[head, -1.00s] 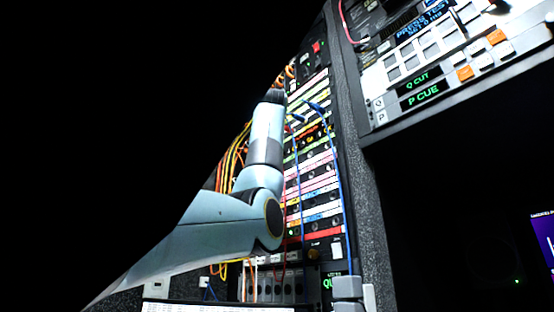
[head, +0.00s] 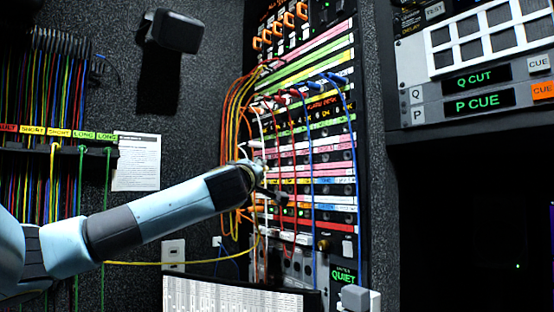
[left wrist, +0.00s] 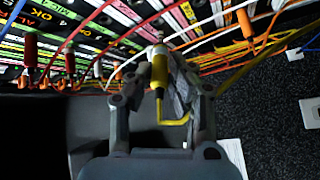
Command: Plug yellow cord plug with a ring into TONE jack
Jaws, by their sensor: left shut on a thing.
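A yellow plug (left wrist: 159,68) stands upright in the fingers of my left gripper (left wrist: 160,95) in the left wrist view, its yellow cord bending below it. A paler part shows at the plug's far end, close to the patch panel; I cannot tell whether it is in a jack. In the head view my left gripper (head: 272,182) is at the left part of the patch panel (head: 348,173), and its fingers are hard to make out. A yellow cord (head: 185,263) hangs below it to the left. The TONE label cannot be read. My right gripper is not in view.
Orange, red, white and blue cords cross the panel around the gripper; orange cords (left wrist: 260,40) run close by in the left wrist view. A cord rack (head: 60,148) hangs at the left wall.

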